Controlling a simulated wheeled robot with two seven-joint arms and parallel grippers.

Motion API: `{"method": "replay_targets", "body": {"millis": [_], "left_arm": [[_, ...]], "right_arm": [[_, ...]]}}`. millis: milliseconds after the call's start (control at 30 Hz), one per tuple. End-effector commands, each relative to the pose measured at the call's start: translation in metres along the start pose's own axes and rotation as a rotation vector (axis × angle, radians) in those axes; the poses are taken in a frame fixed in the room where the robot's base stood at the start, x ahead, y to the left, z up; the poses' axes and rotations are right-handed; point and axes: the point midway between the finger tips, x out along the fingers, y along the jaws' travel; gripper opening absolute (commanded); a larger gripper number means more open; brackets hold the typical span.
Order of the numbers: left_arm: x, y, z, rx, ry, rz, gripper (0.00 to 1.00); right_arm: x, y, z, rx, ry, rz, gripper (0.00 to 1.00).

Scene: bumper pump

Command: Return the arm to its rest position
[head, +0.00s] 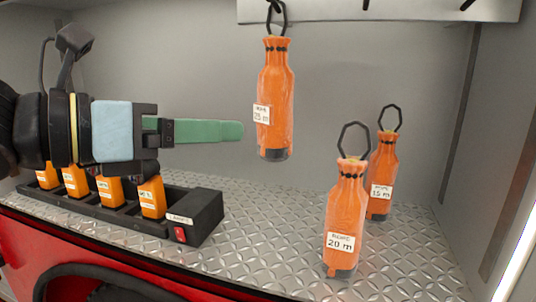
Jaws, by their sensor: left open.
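My left gripper (200,130) reaches in from the left at mid height, its green fingers pointing right. It is open, and I see nothing held in it. Its fingertips are close to the left side of an orange bottle-shaped bag labelled 25 m (277,98); I cannot tell whether they touch. That bag hangs by its dark loop from a hook on the rail at the top. My right gripper is out of view.
Two more orange bags, labelled 20 m (345,215) and 15 m (382,178), stand on the diamond-plate floor (265,225) at right. A black charger (205,215) holding several orange lamps sits below my arm. A pale rail (420,10) with hooks runs along the top.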

Motion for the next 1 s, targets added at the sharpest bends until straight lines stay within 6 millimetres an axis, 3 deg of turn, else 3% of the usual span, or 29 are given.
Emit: {"method": "replay_targets", "body": {"millis": [300,467,633,833,1000], "left_arm": [[0.028,0.015,-0.053,-0.368,0.043,0.032,0.89],[0.044,0.027,-0.098,-0.691,0.057,0.085,0.89],[0.054,0.042,-0.157,-1.124,0.044,0.189,0.89],[0.05,0.06,-0.237,-1.652,-0.021,0.377,0.89],[0.03,0.069,-0.314,-2.094,-0.143,0.608,0.89]], "right_arm": [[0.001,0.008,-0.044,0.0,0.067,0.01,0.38],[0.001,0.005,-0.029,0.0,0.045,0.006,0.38],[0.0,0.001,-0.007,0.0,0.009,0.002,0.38],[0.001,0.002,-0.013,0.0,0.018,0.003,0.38],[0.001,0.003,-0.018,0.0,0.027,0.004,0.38]]}}
